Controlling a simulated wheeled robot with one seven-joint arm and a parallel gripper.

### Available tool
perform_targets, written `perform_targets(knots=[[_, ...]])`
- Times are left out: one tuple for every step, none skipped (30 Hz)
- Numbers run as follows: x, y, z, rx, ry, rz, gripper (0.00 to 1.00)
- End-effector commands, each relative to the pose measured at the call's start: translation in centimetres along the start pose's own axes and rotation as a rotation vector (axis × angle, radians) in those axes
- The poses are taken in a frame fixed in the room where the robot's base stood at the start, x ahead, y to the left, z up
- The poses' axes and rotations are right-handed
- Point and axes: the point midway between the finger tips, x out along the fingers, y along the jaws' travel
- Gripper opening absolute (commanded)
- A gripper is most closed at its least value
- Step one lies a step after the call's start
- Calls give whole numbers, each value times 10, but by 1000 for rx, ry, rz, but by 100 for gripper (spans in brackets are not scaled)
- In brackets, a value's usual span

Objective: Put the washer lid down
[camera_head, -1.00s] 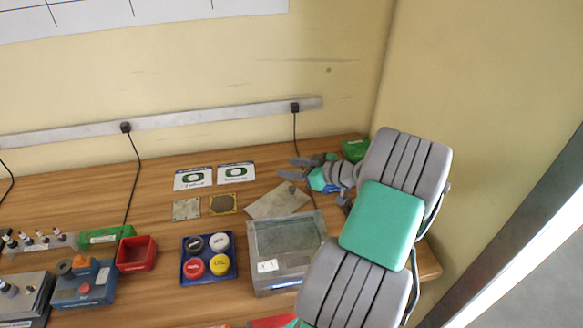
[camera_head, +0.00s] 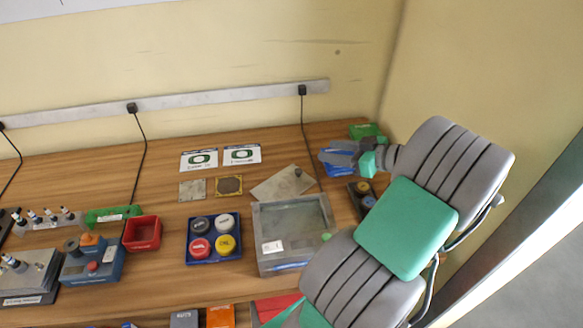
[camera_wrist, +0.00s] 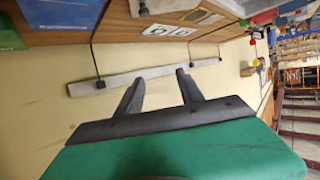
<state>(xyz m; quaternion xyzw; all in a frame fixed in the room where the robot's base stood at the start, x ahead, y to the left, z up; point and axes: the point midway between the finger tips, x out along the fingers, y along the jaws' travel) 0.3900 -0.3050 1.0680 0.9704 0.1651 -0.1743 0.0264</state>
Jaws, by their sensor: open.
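The washer lid (camera_head: 279,188) is a flat grey-beige plate with a small dark knob. It lies at an angle on the wooden table, just behind the open-topped grey washer box (camera_head: 262,240), and nothing holds it. My gripper (camera_head: 332,152) is to the right of the lid, apart from it, partly merging with blue items behind it. In the wrist view my gripper (camera_wrist: 160,74) shows two dark fingers spread apart with nothing between them. A pale plate at the top edge of that view may be the lid; I cannot tell.
Left of the washer stands a blue tray (camera_head: 214,262) with several coloured caps. Behind it lie two small plates and two printed cards (camera_head: 241,154). A red bin (camera_head: 143,232) stands farther left. A green box (camera_head: 366,131) is at the back right corner by the walls.

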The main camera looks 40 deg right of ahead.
Motion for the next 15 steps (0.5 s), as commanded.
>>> perform_targets(knots=[[7, -4, -3, 1, -17, -13, 44], [14, -9, -4, 5, -39, -24, 44], [28, -17, -7, 14, -80, -45, 44], [40, -26, -9, 21, -121, -64, 44], [54, -38, -12, 31, -170, -83, 44], [73, -56, -15, 45, -247, -105, 44], [86, -71, -17, 55, -308, -117, 44], [97, -88, -19, 64, -370, -124, 44], [109, -111, -20, 77, -450, -125, 44], [116, -128, -22, 84, -506, -120, 44], [120, -144, -23, 89, -558, -110, 44], [124, -167, -24, 97, -622, -90, 44], [124, -183, -25, 102, -664, -71, 44], [123, -198, -25, 108, -703, -49, 44], [119, -218, -26, 116, -748, -15, 44]])
